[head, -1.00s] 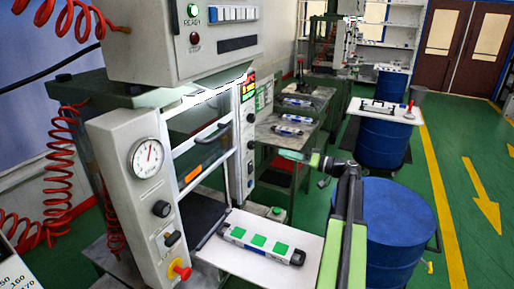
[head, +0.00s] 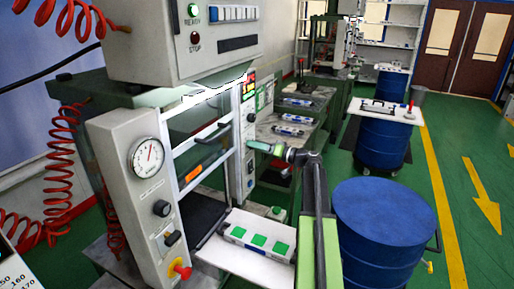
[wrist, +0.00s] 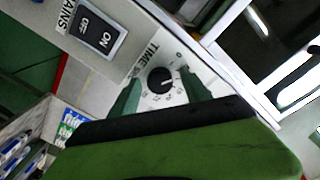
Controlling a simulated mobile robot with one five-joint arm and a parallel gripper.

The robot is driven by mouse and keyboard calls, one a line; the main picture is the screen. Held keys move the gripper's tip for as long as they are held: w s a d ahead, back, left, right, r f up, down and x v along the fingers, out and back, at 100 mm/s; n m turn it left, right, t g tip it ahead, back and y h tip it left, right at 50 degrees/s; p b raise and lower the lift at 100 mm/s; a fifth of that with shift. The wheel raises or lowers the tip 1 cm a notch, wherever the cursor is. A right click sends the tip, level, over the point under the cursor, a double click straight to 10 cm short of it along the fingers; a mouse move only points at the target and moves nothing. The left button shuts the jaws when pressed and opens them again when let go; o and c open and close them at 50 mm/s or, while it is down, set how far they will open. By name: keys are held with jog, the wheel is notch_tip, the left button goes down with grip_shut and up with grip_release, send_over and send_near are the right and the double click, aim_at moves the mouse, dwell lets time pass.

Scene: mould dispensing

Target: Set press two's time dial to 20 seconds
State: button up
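The time dial (wrist: 160,80) is a round black knob with a white pointer line, on a pale panel lettered TIME, in the wrist view. Its pointer aims right in that picture; the scale figures are too small to read surely. My gripper (wrist: 162,92) is open, with one green finger on each side of the dial and visible space between fingers and knob. I cannot tell how far the fingertips are from the panel. In the head view my gripper (head: 258,146) points left at the press's narrow right-hand panel (head: 249,115), and hides part of it.
A tray (head: 225,256) holds a part with green squares. A blue drum (head: 385,225) stands right of my arm.

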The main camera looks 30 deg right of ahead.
grip_shut()
jog(key=shift+m, duration=0.4)
jog(key=shift+r+m+g+y+p, duration=0.1)
jog(key=shift+m+g+y+p, duration=0.15)
jog(key=shift+m, duration=3.8)
jog(key=shift+m+g+y+p, duration=0.15)
jog(key=shift+m+p, duration=0.2)
jog(key=shift+m, duration=3.7)
jog(key=shift+o, duration=0.4)
grip_release()
